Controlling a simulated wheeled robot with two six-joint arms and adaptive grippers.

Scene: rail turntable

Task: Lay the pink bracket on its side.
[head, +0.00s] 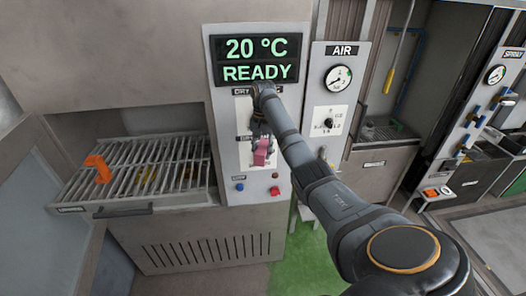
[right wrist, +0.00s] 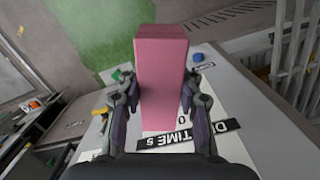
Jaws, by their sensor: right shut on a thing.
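The pink bracket (head: 262,153) is held in front of the grey control panel, below the display, clear of the grill rack. My right gripper (head: 261,140) is shut on it from above. In the right wrist view the pink bracket (right wrist: 162,70) shows as a long pink block between the two fingers of my right gripper (right wrist: 162,95), one finger on each side. Its full shape is hidden from this angle. My left gripper is not in view.
The control panel (head: 222,150) carries a blue button (head: 239,188) and a red button (head: 275,190). An AIR gauge panel (head: 340,50) stands to the right.

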